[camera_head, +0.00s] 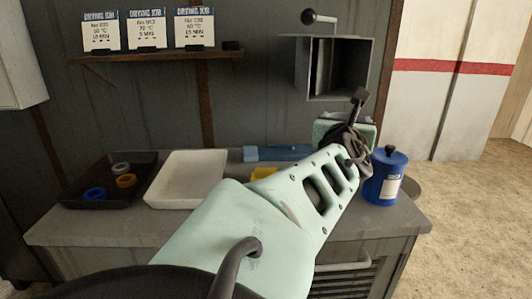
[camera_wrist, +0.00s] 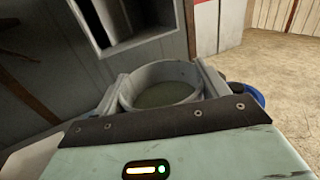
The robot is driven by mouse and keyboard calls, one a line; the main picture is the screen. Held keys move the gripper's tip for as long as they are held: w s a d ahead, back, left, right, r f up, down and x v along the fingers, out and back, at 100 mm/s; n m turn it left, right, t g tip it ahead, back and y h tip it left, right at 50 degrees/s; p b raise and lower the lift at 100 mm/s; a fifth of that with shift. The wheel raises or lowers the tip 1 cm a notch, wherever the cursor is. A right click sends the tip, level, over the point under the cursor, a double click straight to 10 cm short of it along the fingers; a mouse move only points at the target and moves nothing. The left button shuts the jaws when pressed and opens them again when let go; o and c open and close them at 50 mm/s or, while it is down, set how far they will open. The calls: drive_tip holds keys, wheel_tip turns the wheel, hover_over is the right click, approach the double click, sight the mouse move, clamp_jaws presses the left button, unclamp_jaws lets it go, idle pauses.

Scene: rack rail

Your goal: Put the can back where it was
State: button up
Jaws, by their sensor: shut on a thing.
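My gripper (camera_wrist: 160,92) is shut on a round, pale grey, open-topped can (camera_wrist: 158,72), with one finger on each side of its wall. The can looks upright, and its inside is dull and dark. In the head view my gripper (camera_head: 352,140) is above the back right of the bench, and my arm mostly hides what it holds. A blue can-like container (camera_head: 384,178) with a black lid and a white label stands upright on the bench, to the right of my gripper. Its blue edge also shows in the wrist view (camera_wrist: 246,92).
The bench (camera_head: 95,228) carries a black tray (camera_head: 72,200) with coloured rings, a white tray (camera_head: 160,198), a blue item (camera_head: 285,152) and a yellow piece (camera_head: 262,172). An open metal box (camera_head: 307,68) hangs on the wall.

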wheel_tip(320, 180, down, 9)
drive_tip(key=shift+f+b, duration=0.2)
drive_tip(key=shift+b, duration=0.3)
drive_tip(key=o, duration=2)
drive_tip(key=shift+f, duration=0.2)
drive_tip(key=shift+o, duration=0.2)
drive_tip(key=shift+r, duration=0.15)
